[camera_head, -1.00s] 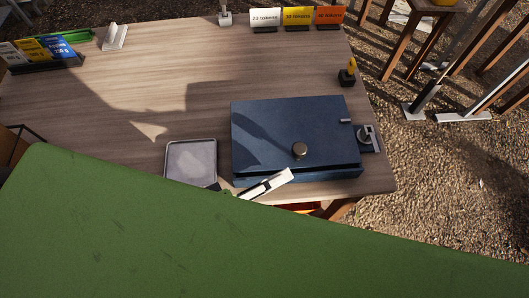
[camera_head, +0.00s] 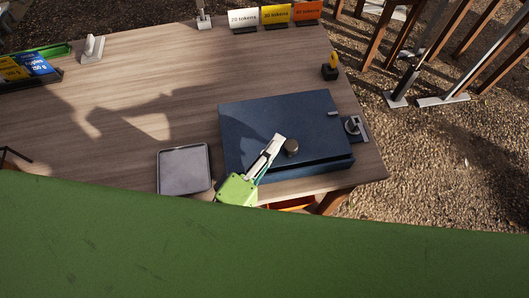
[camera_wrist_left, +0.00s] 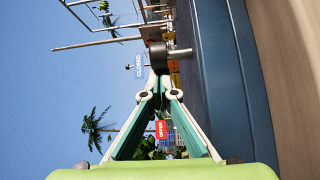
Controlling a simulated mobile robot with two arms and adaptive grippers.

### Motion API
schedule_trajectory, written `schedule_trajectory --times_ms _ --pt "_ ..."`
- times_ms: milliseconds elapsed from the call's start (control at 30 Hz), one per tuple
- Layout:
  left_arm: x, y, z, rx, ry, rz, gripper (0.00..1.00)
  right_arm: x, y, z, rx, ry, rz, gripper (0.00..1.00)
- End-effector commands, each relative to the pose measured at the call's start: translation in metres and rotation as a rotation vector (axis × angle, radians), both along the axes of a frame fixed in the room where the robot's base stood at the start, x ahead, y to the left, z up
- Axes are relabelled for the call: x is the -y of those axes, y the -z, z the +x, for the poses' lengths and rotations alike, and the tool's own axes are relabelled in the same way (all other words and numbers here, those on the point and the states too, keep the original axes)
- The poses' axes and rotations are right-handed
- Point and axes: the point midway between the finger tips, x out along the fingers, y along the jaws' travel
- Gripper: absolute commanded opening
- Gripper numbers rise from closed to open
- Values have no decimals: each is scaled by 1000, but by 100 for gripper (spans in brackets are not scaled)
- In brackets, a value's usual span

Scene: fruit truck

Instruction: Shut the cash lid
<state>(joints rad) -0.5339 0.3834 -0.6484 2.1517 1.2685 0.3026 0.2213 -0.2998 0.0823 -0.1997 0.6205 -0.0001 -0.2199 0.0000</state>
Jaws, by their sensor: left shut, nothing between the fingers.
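The dark blue cash box (camera_head: 327,171) stands at the table's front right. Its lid (camera_head: 270,112) lies down over it and looks flat; I cannot tell if it is fully closed. A round dark knob (camera_head: 291,147) sits on the lid near the front. My left gripper (camera_head: 277,140) is shut and empty, its tips over the lid just left of the knob. The knob also shows in the left wrist view (camera_wrist_left: 158,54), just beyond the fingertips (camera_wrist_left: 157,78). I cannot tell whether they touch. My right gripper is not in view.
A grey tray (camera_head: 183,170) lies left of the box. A small metal piece on a dark plate (camera_head: 352,127) is at the box's right side. Token signs (camera_head: 275,15) and a small yellow-topped object (camera_head: 331,67) stand farther back. The table's middle is clear.

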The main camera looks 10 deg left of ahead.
Motion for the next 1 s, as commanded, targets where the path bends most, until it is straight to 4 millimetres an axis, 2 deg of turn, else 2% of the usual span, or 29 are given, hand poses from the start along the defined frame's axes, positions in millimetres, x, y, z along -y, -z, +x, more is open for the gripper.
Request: schedule_trajectory --times_ms 100,433,700,1000 --pt "2 0 5 0 0 0 0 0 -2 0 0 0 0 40" --pt "3 1 5 -1 1 0 0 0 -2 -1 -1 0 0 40" --pt "15 1 -19 -2 6 0 0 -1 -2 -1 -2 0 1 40" --pt "17 2 -20 -6 12 0 0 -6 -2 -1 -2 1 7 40"
